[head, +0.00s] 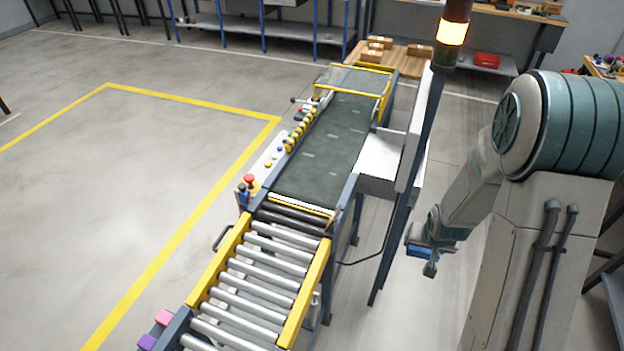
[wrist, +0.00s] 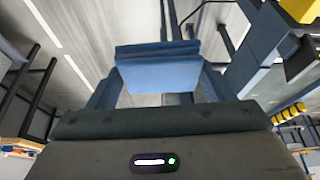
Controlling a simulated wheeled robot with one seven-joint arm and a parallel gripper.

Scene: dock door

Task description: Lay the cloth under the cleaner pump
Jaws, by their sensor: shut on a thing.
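A blue folded cloth (wrist: 158,72) is between the fingers of my gripper (head: 430,257) in the wrist view. In the head view the cloth (head: 418,251) is a small blue patch at the gripper's end. My gripper is shut on it and holds it in the air, to the right of the conveyor and clear of it. Part of the cloth is hidden by the fingers. I cannot make out the cleaner pump in either view.
A roller conveyor (head: 262,270) leads to a dark belt (head: 320,148) with buttons along its left side. A dark post with a lit amber lamp (head: 452,32) stands between conveyor and arm. Boxes lie on a wooden top (head: 408,60) behind. The floor at left is clear.

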